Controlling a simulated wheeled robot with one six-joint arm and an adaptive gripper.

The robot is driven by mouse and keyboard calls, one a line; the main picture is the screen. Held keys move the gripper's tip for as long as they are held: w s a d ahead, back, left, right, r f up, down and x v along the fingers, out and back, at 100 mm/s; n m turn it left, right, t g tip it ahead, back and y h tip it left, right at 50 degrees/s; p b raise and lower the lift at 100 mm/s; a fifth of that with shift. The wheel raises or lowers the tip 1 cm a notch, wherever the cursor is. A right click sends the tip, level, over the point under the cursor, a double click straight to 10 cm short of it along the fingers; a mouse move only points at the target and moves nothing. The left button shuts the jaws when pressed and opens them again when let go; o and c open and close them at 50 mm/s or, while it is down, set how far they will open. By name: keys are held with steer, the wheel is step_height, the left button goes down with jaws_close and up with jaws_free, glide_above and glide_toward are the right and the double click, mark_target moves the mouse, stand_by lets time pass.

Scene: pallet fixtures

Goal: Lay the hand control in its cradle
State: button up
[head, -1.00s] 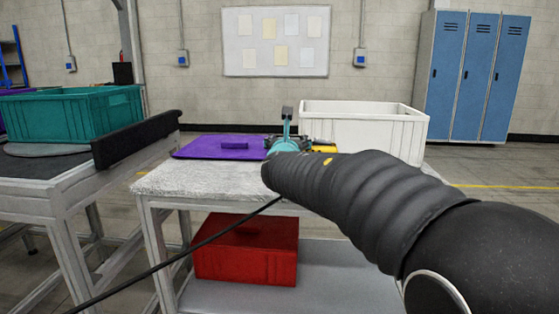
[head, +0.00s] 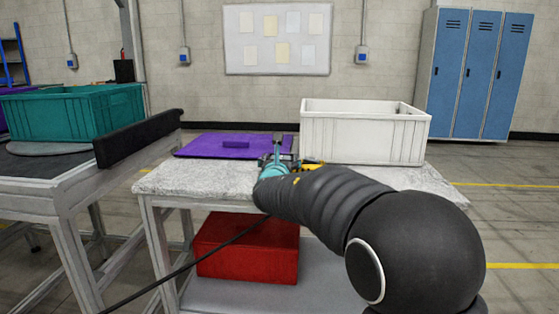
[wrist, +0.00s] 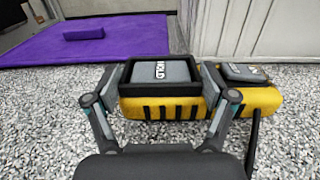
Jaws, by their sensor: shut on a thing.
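The hand control (wrist: 160,108) is a yellow body with black ribs and a dark-framed grey pad on top, seen in the wrist view. My gripper (wrist: 163,80) has its fingers on both sides of the framed part and is shut on it, just above or on the speckled tabletop. A dark grey block with a label sits at the yellow body's right end. In the head view my gripper (head: 278,160) is small and partly behind my arm, with a bit of yellow (head: 312,165) beside it. I cannot clearly make out a separate cradle.
A purple mat (head: 200,146) with a small purple block (head: 236,145) lies on the grey table (head: 170,182) at the back left. A white crate (head: 365,138) stands at the back right. A black cable runs down left. A red box (head: 247,250) is on the lower shelf.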

steer(key=shift+f, duration=0.1)
steer(key=o, duration=1.3)
steer(key=s+b, duration=0.2)
steer(key=s, duration=1)
